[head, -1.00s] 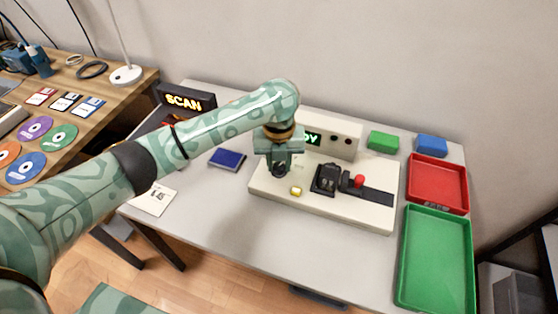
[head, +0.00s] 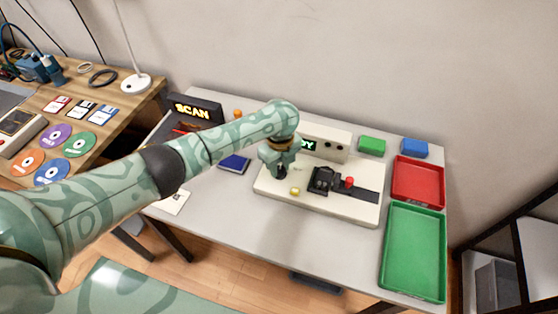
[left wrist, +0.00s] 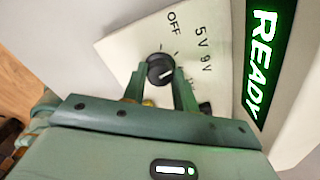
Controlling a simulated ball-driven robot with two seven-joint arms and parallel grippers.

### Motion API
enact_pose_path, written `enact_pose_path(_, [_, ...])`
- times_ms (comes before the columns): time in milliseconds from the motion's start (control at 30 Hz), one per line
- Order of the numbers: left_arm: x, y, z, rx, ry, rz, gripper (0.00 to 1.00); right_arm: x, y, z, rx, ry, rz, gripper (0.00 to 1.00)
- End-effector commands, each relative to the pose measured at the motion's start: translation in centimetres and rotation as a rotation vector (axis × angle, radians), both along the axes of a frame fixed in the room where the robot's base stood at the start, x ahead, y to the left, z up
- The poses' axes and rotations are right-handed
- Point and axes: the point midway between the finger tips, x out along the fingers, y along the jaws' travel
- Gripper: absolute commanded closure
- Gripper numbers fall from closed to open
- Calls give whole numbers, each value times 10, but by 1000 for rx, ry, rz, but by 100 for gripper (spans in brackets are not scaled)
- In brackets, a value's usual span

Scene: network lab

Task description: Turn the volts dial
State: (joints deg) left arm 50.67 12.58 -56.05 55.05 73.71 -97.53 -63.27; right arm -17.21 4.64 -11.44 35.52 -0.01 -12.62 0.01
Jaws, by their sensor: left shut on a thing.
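The volts dial (left wrist: 160,69) is a round black knob on a cream panel, with OFF, 5V and 9V printed beside it. A white pointer mark shows on the knob, towards its lower right in the left wrist view. My left gripper (left wrist: 158,76) has its two green fingers on either side of the knob and is shut on it. In the head view my left gripper (head: 281,171) reaches down to the left part of the cream console (head: 330,208) and largely hides the dial. My right gripper is out of view.
A green READY display (left wrist: 263,65) stands close beside the dial. The console also carries a yellow button (head: 295,191), a black socket block (head: 321,181) and a red knob (head: 349,182). Red (head: 418,203) and green (head: 386,282) trays stand to the right.

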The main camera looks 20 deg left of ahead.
Motion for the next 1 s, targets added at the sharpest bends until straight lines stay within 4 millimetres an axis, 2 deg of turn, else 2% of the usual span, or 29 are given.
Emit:
enact_pose_path(33, [0,0,4,-1,-1,28,94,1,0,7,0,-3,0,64])
enact_pose_path(300, [0,0,2,0,-1,140,94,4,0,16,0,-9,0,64])
enact_pose_path(867, [0,0,0,0,-1,174,94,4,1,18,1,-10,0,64])
enact_pose_path(900, [0,0,0,0,-1,174,66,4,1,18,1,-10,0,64])
enact_pose_path(967, [0,0,0,0,-1,174,50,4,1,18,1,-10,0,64])
enact_pose_path(1000, [0,0,0,0,-1,174,50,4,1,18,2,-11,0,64])
